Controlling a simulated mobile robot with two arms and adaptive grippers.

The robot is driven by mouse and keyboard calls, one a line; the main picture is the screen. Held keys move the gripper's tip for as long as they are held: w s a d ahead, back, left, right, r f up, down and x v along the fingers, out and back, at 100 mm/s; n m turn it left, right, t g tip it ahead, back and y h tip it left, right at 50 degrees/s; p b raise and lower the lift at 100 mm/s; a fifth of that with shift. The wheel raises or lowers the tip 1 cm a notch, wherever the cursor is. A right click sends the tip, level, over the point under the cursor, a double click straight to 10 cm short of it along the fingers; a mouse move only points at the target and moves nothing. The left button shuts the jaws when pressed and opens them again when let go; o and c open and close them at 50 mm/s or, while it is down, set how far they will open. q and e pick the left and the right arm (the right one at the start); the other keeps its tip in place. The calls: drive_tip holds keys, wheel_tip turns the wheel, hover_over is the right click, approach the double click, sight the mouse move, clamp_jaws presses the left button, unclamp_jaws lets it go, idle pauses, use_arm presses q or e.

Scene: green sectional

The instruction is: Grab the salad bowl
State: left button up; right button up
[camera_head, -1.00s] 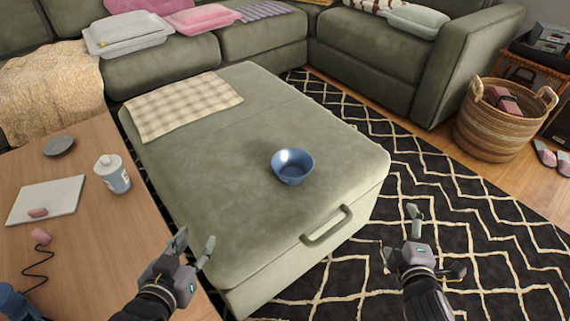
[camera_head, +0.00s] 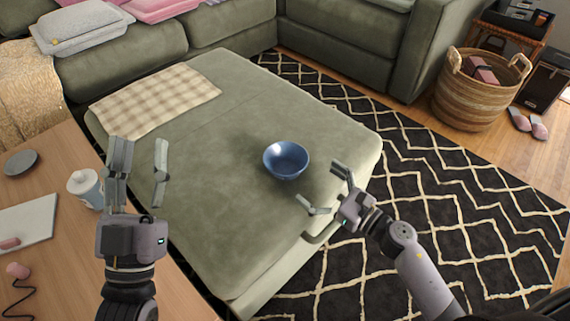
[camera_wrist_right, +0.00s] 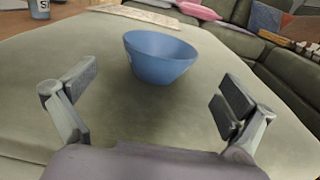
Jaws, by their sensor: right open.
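The blue salad bowl (camera_head: 286,160) stands upright on the green ottoman (camera_head: 215,215), near its right side. It also shows in the right wrist view (camera_wrist_right: 158,58), ahead of and between the open fingers. My right gripper (camera_head: 326,190) is open and empty, just to the lower right of the bowl and apart from it. The right gripper's fingers (camera_wrist_right: 150,95) frame the bowl from the near side. My left gripper (camera_head: 138,172) is raised at the left, over the edge between the wooden table and the ottoman. Its fingers are spread and nothing is between them.
A checkered cloth (camera_head: 155,100) lies on the ottoman's far left. The wooden table (camera_head: 70,215) at left holds a white cup (camera_head: 84,187), a plate and a white board. A woven basket (camera_head: 475,95) stands at right on the floor. The ottoman around the bowl is clear.

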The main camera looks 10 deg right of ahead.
sight(302, 170)
drive_tip(key=x, duration=1)
drive_tip(key=shift+w+a+r, duration=0.1)
drive_tip(key=shift+w, duration=0.1)
use_arm(q)
drive_tip(key=shift+s+a+r+t, duration=0.1)
drive_tip(key=shift+s+r+t, duration=0.45)
drive_tip(key=shift+r, duration=0.2)
use_arm(e)
drive_tip(key=shift+w+a, duration=0.15)
drive_tip(key=shift+w, duration=0.1)
drive_tip(key=c, duration=0.9)
drive_tip(key=shift+c, duration=0.5)
use_arm(q)
drive_tip(key=shift+w+f, duration=0.15)
drive_tip(key=shift+f, duration=0.05)
use_arm(e)
drive_tip(key=shift+r, duration=0.15)
